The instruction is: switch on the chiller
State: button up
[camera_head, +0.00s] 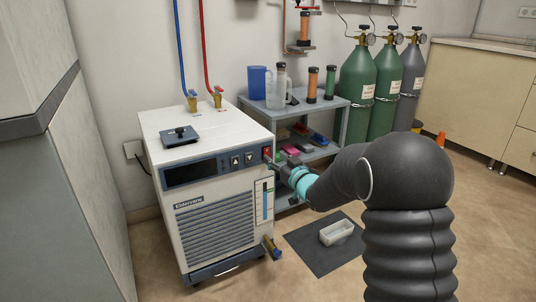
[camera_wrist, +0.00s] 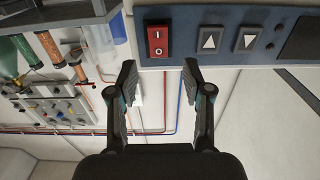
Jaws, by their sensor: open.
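The chiller (camera_head: 215,190) is a white cabinet with a blue front panel and a dark display (camera_head: 190,172). Its red rocker switch (camera_head: 267,152) is at the panel's right end in the head view. In the wrist view the switch (camera_wrist: 158,41) shows I and O marks, with two arrow buttons (camera_wrist: 228,39) beside it. My gripper (camera_wrist: 160,78) is open and empty, its fingertips just below the switch in that picture and to either side of it. In the head view my gripper (camera_head: 277,165) is close to the panel; I cannot tell whether it touches.
A grey shelf (camera_head: 340,118) with bottles and columns stands right of the chiller, near my arm. Green gas cylinders (camera_head: 357,85) stand behind. A valve (camera_head: 272,246) projects at the chiller's lower right.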

aim_at(267, 151)
jog(key=shift+x, duration=2.1)
